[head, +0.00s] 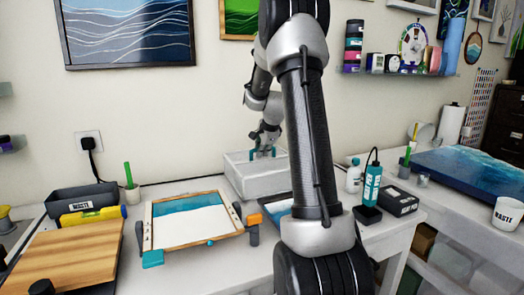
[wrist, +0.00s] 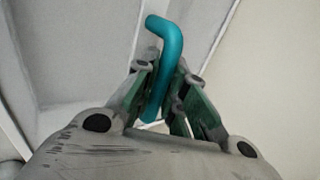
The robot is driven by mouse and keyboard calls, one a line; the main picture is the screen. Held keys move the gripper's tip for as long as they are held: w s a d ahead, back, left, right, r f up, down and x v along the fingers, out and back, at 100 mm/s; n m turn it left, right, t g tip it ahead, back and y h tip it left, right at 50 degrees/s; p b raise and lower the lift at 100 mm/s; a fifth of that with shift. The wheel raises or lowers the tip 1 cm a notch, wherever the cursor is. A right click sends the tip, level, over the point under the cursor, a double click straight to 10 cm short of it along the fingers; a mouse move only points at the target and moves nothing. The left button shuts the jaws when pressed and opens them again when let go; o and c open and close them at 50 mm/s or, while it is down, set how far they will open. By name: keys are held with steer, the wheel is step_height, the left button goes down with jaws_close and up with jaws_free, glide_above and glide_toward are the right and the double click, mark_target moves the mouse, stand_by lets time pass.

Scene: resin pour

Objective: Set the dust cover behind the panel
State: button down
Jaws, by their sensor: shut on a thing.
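The dust cover (head: 245,180) is a pale, box-shaped cover near the wall, behind and to the right of the framed panel (head: 190,220). My gripper (head: 263,150) is above the cover and shut on its teal handle. In the wrist view the bent teal handle (wrist: 165,50) stands between my gripper's fingers (wrist: 163,105), with the pale cover (wrist: 80,45) beyond. The panel has a wooden frame and a partly blue, partly white surface. My arm hides the cover's right side. I cannot tell whether its bottom touches the bench.
A wooden board (head: 65,255), a dark waste bin (head: 85,198) and a yellow level (head: 93,217) lie left of the panel. A teal bottle (head: 372,185), a black box (head: 398,200) and a blue slab (head: 455,175) are at right. Bench between panel and wall is mostly clear.

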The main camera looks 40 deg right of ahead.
steer(key=shift+f, duration=0.1)
steer(key=c, duration=1.4)
jaws_free()
steer(key=v, duration=1.2)
